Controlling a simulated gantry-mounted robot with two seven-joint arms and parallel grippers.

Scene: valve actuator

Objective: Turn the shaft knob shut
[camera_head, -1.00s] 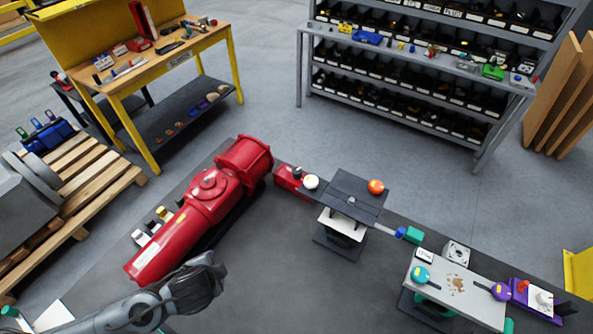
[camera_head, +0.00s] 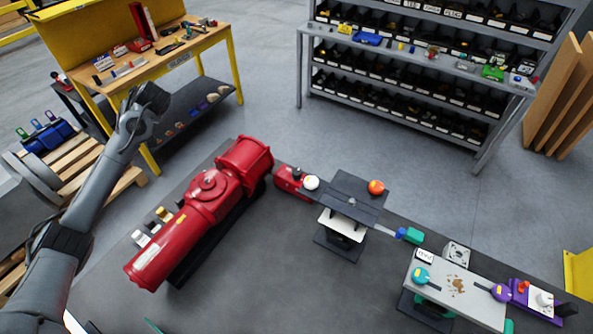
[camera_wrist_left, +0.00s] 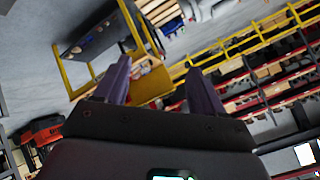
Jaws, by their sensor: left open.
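The large red valve actuator (camera_head: 200,215) lies at a slant on the dark table, with a round raised cap (camera_head: 208,185) on its top. Which part is the shaft knob I cannot tell. My left gripper (camera_head: 150,98) is raised beyond the actuator's upper left side, well apart from it. In the left wrist view its two fingers (camera_wrist_left: 160,88) are spread with nothing between them. My right gripper is in neither view.
A dark plate with an orange knob (camera_head: 376,187) stands right of the actuator. Further right is a grey plate (camera_head: 465,300) with teal and purple knobs. A wooden workbench (camera_head: 165,60) is behind my left gripper. The table's middle (camera_head: 270,290) is clear.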

